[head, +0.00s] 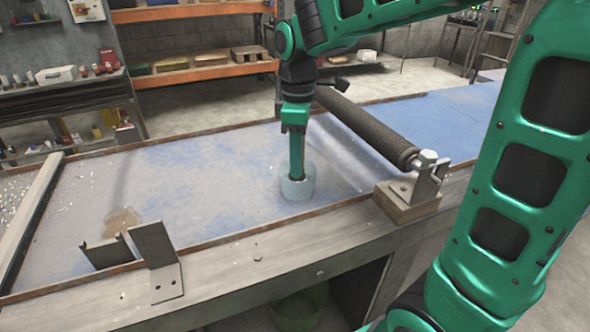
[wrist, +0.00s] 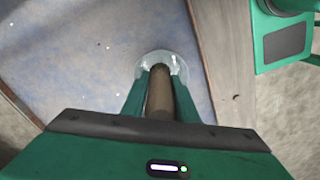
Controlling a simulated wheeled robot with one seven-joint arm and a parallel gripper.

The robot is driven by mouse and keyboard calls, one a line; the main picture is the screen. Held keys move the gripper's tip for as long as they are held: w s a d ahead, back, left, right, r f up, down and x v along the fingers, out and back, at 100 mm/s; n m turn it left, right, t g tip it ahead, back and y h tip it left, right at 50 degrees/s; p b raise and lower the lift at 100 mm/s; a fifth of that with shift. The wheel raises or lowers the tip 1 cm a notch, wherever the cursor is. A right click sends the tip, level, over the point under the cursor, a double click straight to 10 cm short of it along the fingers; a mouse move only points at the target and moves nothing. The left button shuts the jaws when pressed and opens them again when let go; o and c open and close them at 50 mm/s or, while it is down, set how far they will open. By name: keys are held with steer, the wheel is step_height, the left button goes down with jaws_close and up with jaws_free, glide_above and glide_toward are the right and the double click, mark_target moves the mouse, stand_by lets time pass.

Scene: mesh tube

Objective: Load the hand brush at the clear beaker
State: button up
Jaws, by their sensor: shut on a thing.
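The clear beaker (head: 297,190) stands on the blue-grey table top, near its front wooden edge. In the wrist view the beaker's round rim (wrist: 178,60) shows just beyond my fingertips. My gripper (head: 296,172) points straight down with its fingertips at or inside the beaker's mouth. In the wrist view my gripper (wrist: 160,82) is shut on a brown, rod-like thing, which looks like the hand brush (wrist: 160,95). Its far end reaches over or into the beaker. I cannot tell whether it touches the bottom. My fingers hide most of the brush in the head view.
A dark ribbed roller (head: 365,127) on a wooden block (head: 407,203) lies right of the beaker. Metal brackets (head: 152,243) stand at the front left edge. A wooden bar (head: 32,215) crosses the far left. The table between is mostly clear.

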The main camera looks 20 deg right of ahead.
steer(key=shift+r, duration=3.2)
steer(key=shift+r, duration=0.15)
steer(key=shift+r, duration=1.85)
